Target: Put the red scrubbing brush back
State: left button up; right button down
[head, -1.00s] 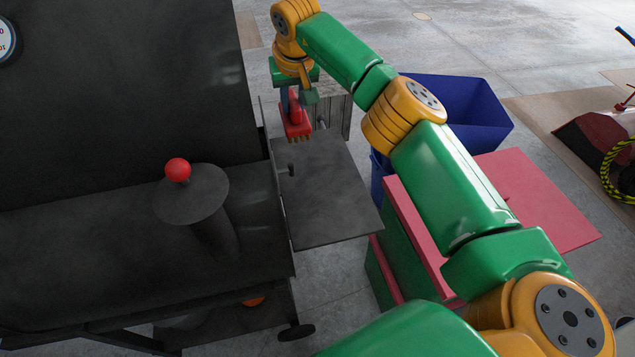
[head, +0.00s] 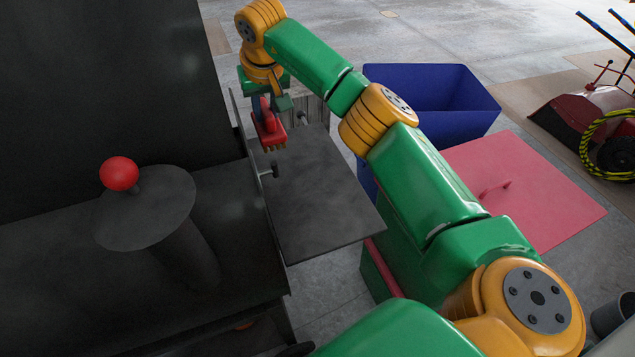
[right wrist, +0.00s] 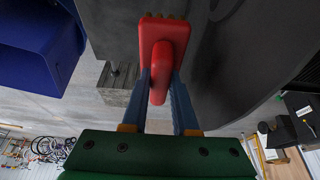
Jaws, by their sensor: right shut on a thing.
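The red scrubbing brush (head: 268,127) has a red body and handle with tan bristles along its lower edge. My right gripper (head: 262,104) is shut on its handle and holds it close to the far end of the dark side shelf (head: 318,200). The head view does not show clearly whether the bristles touch the shelf. In the right wrist view the brush (right wrist: 163,45) sits between the two blue fingers (right wrist: 160,92), bristles toward the top of the picture. My left gripper is not in view.
A large black smoker or grill (head: 100,90) with a red-knobbed stack lid (head: 145,205) stands left of the shelf. A blue bin (head: 430,110) and a red-lidded green chest (head: 525,190) stand to the right. A wooden crate (right wrist: 120,95) is near the brush.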

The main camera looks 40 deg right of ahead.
jog(key=s+d+f, duration=0.1)
jog(key=s+f, duration=0.3)
jog(key=s+d+f, duration=0.2)
jog(key=s+f, duration=0.2)
jog(key=s+d+f+p, duration=0.1)
jog(key=s+f, duration=0.2)
jog(key=s, duration=0.1)
jog(key=shift+s+d+f, duration=0.15)
jog(key=shift+s+f, duration=0.15)
jog(key=shift+f, duration=0.35)
jog(key=shift+w+f+b, duration=0.1)
jog(key=shift+f+b, duration=0.05)
jog(key=shift+b, duration=0.2)
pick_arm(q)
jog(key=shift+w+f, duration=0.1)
pick_arm(e)
jog(key=c, duration=0.7)
grip_release()
